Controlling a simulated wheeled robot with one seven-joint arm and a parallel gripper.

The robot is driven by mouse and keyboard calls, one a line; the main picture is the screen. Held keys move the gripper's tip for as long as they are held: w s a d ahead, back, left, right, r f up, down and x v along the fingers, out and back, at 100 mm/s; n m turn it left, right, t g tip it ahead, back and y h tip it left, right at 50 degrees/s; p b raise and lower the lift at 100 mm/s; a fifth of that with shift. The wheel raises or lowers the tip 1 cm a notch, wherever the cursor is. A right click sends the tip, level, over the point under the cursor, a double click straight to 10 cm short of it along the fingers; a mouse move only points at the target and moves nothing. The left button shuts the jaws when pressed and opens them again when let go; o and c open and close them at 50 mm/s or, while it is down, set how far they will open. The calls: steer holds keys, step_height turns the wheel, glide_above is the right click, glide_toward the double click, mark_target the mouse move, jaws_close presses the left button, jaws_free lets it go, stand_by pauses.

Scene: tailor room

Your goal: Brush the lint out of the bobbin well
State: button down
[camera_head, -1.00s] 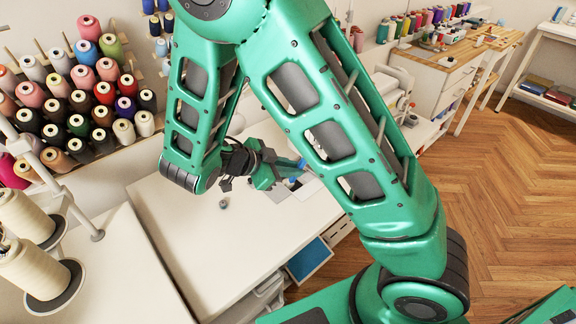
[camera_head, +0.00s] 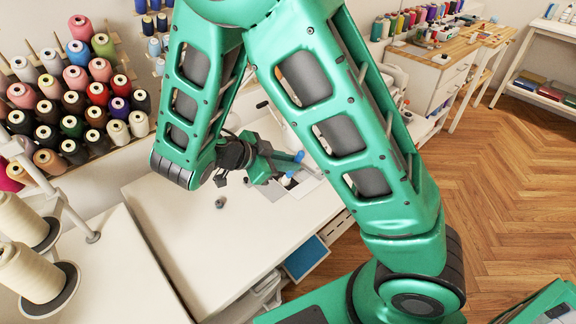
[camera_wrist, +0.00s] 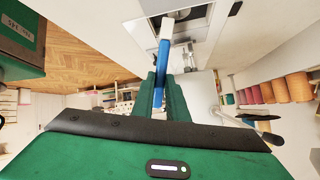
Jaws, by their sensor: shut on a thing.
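My gripper (camera_head: 282,178) is low over the white sewing table (camera_head: 215,235), beside the sewing machine. In the wrist view my gripper (camera_wrist: 167,88) is shut on a lint brush (camera_wrist: 160,72) with a blue handle and a pale upper end. The brush's blue part (camera_head: 287,180) also shows in the head view. The brush's far end points at a dark opening (camera_wrist: 166,14) in the pale machine bed. I cannot tell whether its tip touches the opening's inside. No lint can be made out. My arm hides much of the machine in the head view.
Thread cones (camera_head: 75,100) stand on a wall rack at left. Large cream cones (camera_head: 30,272) stand at front left. A small grey object (camera_head: 220,202) lies on the table. A blue-fronted bin (camera_head: 305,258) is under the table edge. The wooden floor (camera_head: 500,190) at right is clear.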

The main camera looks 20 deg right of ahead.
steer(key=shift+s+a+r, duration=0.1)
steer(key=shift+a+r, duration=0.05)
steer(key=shift+r, duration=1)
steer(key=shift+a+r, duration=0.15)
steer(key=shift+r, duration=0.95)
